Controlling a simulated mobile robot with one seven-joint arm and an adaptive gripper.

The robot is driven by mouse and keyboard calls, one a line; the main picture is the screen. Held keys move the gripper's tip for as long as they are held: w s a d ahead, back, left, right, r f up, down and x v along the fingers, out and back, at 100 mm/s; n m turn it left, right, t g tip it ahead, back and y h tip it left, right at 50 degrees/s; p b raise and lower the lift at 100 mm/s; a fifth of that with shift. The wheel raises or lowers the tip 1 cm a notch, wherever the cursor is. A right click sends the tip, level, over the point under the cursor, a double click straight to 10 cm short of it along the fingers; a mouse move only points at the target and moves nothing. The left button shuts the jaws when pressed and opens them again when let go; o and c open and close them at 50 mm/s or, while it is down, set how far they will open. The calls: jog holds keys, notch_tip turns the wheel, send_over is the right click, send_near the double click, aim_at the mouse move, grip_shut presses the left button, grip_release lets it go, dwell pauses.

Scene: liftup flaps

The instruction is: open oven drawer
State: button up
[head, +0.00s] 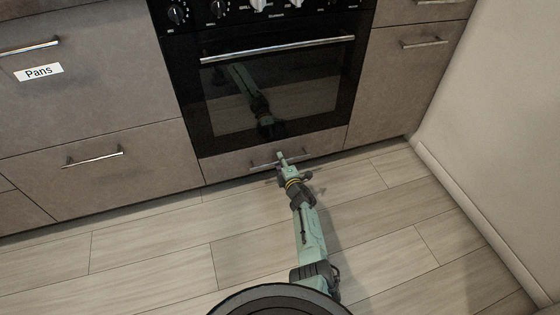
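The oven (277,95) is black with a glass door and a long silver handle (277,49); its door is shut. Below it is a grey-brown oven drawer (226,167), which looks closed, with a slim silver handle (262,165) partly hidden by my gripper. My gripper (282,158) is at the drawer handle, overlapping its middle. The fingers are too small to tell if they are open or closed on the handle. My arm reflects in the oven glass.
Closed cabinet drawers stand to the left, one labelled Pans (39,72), and a cabinet (405,80) is to the right. A pale wall (500,130) bounds the right side. The wooden floor (150,265) in front is clear apart from my arm and base.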

grip_shut()
dwell(0.7)
